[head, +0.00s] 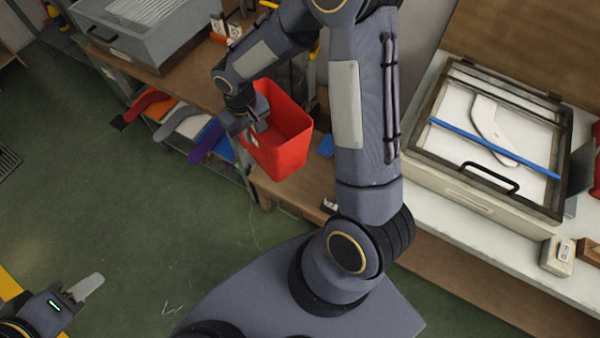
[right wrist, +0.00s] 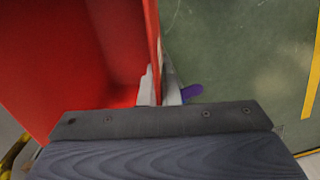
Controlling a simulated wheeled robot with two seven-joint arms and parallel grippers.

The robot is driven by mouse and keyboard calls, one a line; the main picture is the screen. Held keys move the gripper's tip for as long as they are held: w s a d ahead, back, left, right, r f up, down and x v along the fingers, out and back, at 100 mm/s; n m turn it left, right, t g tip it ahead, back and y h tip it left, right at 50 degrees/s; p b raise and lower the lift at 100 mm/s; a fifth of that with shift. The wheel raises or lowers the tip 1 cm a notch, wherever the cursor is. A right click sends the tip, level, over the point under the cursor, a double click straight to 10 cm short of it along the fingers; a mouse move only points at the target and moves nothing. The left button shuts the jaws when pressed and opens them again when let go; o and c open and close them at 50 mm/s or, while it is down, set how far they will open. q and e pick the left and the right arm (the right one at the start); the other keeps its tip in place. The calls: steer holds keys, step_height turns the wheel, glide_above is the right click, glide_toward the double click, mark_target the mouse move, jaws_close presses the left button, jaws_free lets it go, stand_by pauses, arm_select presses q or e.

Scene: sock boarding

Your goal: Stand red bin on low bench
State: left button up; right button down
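The red bin (head: 282,135) is upright or slightly tilted in the head view, at the front edge of the low wooden bench (head: 317,177). I cannot tell whether its base touches the bench. My right gripper (head: 250,130) is at the bin's left rim. In the right wrist view, its fingers (right wrist: 160,88) are shut on the wall of the red bin (right wrist: 85,60), one on each side. My left gripper (head: 85,288) is at the lower left of the head view, far from the bin. Only part of it shows, and its opening is unclear.
A shelf with coloured sock boards (head: 185,122) stands left of the bin. A grey box machine (head: 145,30) sits above it. A white table with a framed press (head: 495,135) is at the right. Small blue things (head: 326,146) lie right of the bin. Green floor (head: 130,210) is open.

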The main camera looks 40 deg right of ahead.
steer(key=s+a+f+n+b, duration=0.1)
steer(key=a+f+n+b, duration=0.15)
steer(key=f+b, duration=0.75)
steer(key=s+a+f+n+b, duration=0.15)
steer(key=a+f+b, duration=0.25)
steer(key=f+b, duration=0.55)
steer(key=w+d+f+b, duration=0.3)
steer(key=d+f+b, duration=0.2)
steer(key=d+f, duration=0.6)
steer(key=d, duration=0.2)
steer(key=shift+w+d+b, duration=0.3)
steer(key=shift+d+b, duration=0.05)
steer(key=shift+d, duration=0.05)
steer(key=shift+f, duration=0.15)
steer(key=shift+f, duration=0.15)
steer(key=c, duration=1.7)
jaws_free()
